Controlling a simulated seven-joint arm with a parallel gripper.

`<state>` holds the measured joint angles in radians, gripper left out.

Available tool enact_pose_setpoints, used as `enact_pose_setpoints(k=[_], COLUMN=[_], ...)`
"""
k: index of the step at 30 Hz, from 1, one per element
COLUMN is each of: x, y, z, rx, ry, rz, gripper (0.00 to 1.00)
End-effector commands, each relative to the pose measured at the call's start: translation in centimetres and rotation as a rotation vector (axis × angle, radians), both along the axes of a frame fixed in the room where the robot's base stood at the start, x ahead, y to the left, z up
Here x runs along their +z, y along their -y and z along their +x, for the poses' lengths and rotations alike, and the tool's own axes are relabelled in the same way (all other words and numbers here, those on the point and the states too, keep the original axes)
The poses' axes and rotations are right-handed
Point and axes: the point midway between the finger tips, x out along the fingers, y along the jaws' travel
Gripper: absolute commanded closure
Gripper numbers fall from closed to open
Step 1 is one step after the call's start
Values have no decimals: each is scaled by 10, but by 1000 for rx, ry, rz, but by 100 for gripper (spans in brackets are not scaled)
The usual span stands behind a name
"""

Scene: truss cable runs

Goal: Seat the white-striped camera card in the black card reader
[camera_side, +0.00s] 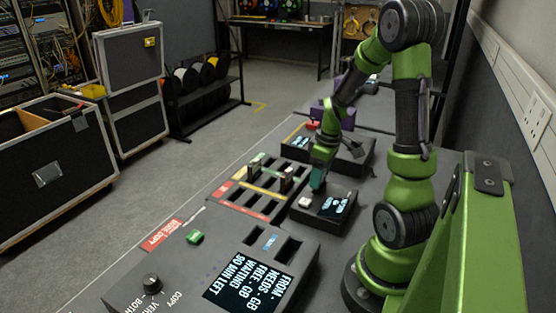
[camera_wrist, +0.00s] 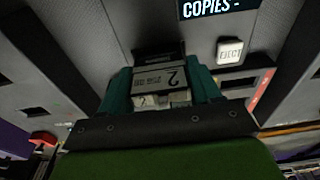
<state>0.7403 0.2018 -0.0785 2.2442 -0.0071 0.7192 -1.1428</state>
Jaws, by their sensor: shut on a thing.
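My gripper (camera_side: 318,186) is low over a small black box with a lit display, which looks like the card reader (camera_side: 344,219). In the wrist view my gripper (camera_wrist: 160,88) has teal fingers shut on a grey card (camera_wrist: 158,78) with a pale label and a "2". The card's far end is at a dark slot; I cannot tell how deep it sits. The reader's white EJECT button (camera_wrist: 230,51) is right of the card, below a display reading "COPIES -". In the side view the fingers hide the card. A white stripe is not clear.
A slotted rack (camera_side: 262,187) with red, yellow and green strips holds a few upright cards, left of the reader. A large console (camera_side: 180,290) with a lit screen, knob and green button is in front. Another dark box (camera_side: 345,155) with a display stands behind.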

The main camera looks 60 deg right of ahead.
Motion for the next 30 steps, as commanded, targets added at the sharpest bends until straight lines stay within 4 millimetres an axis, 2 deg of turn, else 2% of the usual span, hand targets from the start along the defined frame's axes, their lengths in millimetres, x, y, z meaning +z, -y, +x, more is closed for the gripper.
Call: enact_pose_setpoints(k=[30], x=[-7], y=[0], z=[0], rx=[0], ry=[0], rz=[0], gripper=[68])
